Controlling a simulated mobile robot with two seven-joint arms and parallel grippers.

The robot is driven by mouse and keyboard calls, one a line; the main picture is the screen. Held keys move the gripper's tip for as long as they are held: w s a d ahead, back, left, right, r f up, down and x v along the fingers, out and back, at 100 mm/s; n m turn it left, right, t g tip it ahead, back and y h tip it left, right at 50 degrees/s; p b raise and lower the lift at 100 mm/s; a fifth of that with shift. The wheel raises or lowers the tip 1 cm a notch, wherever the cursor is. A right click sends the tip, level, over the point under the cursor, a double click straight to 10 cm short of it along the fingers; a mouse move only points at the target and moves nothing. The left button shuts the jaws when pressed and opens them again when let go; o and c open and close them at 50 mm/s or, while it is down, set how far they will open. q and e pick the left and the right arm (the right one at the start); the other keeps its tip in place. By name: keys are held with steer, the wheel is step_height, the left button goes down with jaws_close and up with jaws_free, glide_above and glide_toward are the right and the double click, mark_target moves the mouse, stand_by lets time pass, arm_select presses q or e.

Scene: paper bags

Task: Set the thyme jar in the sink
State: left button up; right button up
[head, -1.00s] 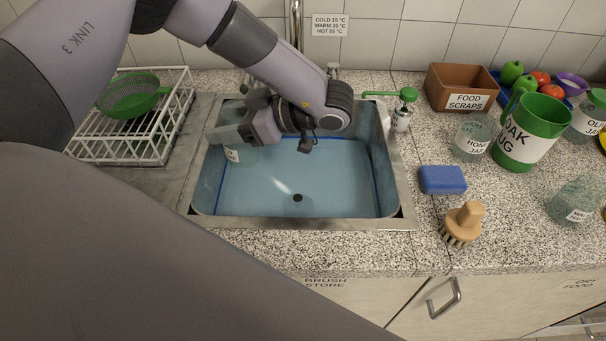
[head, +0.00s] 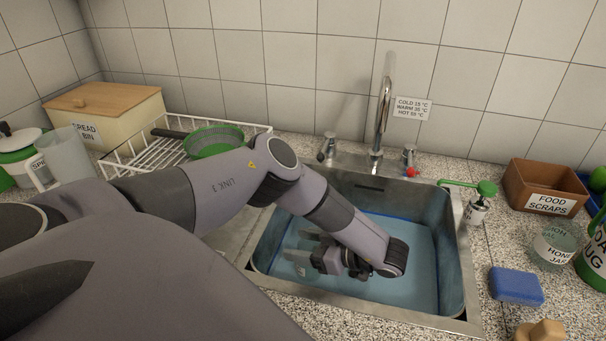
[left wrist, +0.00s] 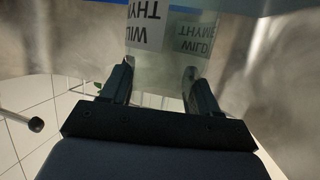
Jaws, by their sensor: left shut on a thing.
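The thyme jar, a clear glass jar with a white label, shows in the left wrist view (left wrist: 168,60), its "WILD THYME" lettering upside down there. My left gripper (left wrist: 160,88) is shut on it, one finger on each side. In the head view the jar (head: 298,259) is partly hidden by the left gripper (head: 306,254), inside the left part of the sink. The steel sink (head: 462,265) has a blue basin with water-like shading. I cannot tell whether the jar touches the basin floor. My right gripper is out of view.
A tap (head: 382,115) stands behind the sink, with a green-topped dispenser (head: 478,203) to its right. A blue sponge (head: 516,286), a honey jar (head: 556,245) and a food scraps box (head: 545,186) are on the right counter. A white dish rack (head: 143,158) is behind left.

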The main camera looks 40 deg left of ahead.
arm_select(q)
steer(key=shift+d+f, duration=0.1)
steer(key=shift+f, duration=1.95)
steer(key=shift+f, duration=0.15)
steer(key=o, duration=1.1)
steer(key=shift+o, duration=0.2)
steer(key=v, duration=0.7)
steer(key=shift+r, duration=0.25)
steer(key=shift+w, duration=0.15)
